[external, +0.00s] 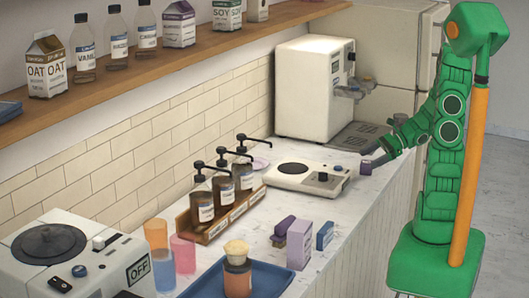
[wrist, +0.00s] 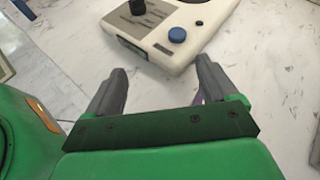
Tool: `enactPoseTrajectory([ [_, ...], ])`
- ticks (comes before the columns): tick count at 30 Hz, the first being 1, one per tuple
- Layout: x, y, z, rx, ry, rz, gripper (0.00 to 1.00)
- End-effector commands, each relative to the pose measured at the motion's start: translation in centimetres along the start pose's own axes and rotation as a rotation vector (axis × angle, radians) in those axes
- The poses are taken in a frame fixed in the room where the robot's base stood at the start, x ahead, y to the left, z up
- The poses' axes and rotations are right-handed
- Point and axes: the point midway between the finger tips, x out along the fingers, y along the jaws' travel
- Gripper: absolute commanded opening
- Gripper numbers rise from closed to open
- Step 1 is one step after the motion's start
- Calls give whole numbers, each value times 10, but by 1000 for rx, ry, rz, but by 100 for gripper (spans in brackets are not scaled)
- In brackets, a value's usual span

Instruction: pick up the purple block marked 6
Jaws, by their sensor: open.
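My gripper (external: 372,160) is over the counter near its right edge, close to the flat white appliance. In the wrist view my gripper (wrist: 161,78) is open, with bare counter and part of that appliance between and beyond the fingers. A dark purple block (external: 283,230) and a taller lilac box (external: 299,244) stand nearer the camera. No 6 is readable.
The flat white appliance (external: 307,177) also shows in the wrist view (wrist: 165,28). A blue block (external: 325,235) stands beside the lilac box. Pump bottles (external: 222,190) in a wooden rack, tumblers (external: 157,255) and a blue tray (external: 275,280) occupy the counter. A white machine (external: 305,90) stands behind.

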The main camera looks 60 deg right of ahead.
Motion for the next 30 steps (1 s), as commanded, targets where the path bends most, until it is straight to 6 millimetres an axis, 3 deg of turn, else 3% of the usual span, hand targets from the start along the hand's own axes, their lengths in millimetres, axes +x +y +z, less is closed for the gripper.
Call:
enactPoseTrajectory([
  [6,-36,-26,-38,162,-41,-173,86],
  [14,-58,-38,-61,254,-68,-272,86],
  [30,-31,-46,-61,260,-72,-278,86],
])
